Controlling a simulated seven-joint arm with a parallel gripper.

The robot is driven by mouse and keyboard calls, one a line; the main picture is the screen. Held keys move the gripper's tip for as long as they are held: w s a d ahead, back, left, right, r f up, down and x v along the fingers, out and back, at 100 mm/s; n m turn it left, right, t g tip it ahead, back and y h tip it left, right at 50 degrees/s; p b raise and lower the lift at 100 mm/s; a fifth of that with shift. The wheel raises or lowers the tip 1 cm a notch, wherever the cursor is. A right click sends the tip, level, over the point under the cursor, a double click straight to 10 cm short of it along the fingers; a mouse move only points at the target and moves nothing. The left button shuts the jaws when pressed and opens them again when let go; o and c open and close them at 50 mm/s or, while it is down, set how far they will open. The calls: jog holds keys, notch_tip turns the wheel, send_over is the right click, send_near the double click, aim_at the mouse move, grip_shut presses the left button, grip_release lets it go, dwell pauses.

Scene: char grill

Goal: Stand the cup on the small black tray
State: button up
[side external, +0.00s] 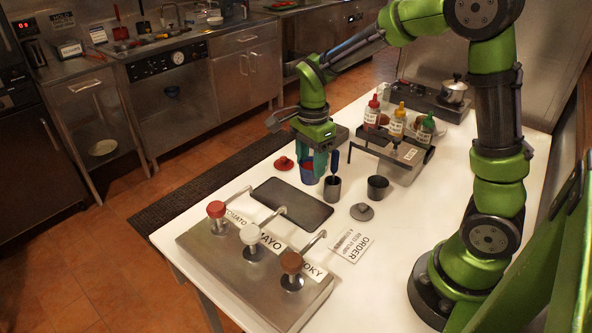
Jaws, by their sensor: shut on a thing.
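My gripper (312,160) points down over the white table with its teal fingers shut on a small blue cup (308,176) that shows red at its top. The fingers partly hide the cup. I cannot tell whether its bottom touches the table or is slightly above it. The small black tray (292,206) lies flat and empty on the table, nearer the camera than the cup, with the cup just beyond its far edge.
A dark grey pot (332,188) with a blue-handled tool stands right of the cup. Another grey pot (377,187), a red lid (284,163) and a grey lid (362,212) are nearby. A pump dispenser (250,250) stands in front; a bottle rack (400,155) stands behind.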

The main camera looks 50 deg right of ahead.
jog(key=s+a+f+n, duration=0.2)
jog(key=s, duration=0.9)
send_near(291, 202)
jog(key=shift+n, duration=0.3)
jog(key=shift+w+f, duration=0.1)
jog(key=shift+f, duration=1.7)
jog(key=shift+f, duration=0.1)
jog(key=o, duration=1.2)
jog(key=shift+f, duration=0.1)
